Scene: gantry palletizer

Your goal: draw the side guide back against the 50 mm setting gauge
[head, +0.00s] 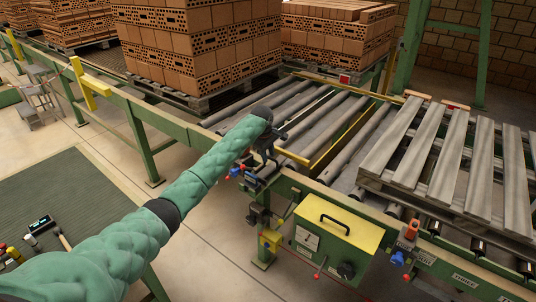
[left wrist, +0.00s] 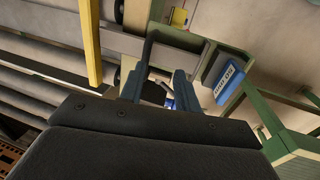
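The side guide appears to be the yellow bar (head: 340,142) over the rollers; a yellow bar (left wrist: 90,42) also shows at the upper left of the left wrist view. My left gripper (head: 273,152) is at the conveyor's near rail, beside the rollers. In the left wrist view its two fingers (left wrist: 159,88) stand apart, with a dark upright bar (left wrist: 147,58) by the left finger; I cannot tell if they touch. A blue block with white lettering (left wrist: 228,80), seemingly the 50 mm gauge, sits right of the fingers on a green bracket. My right gripper is not in view.
A green and yellow box (head: 338,236) with a black handle hangs on the near rail. A wooden pallet (head: 440,160) lies on the conveyor at right. Brick stacks (head: 205,45) stand on pallets behind. Small red and blue fittings (head: 237,170) sit just below my left gripper.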

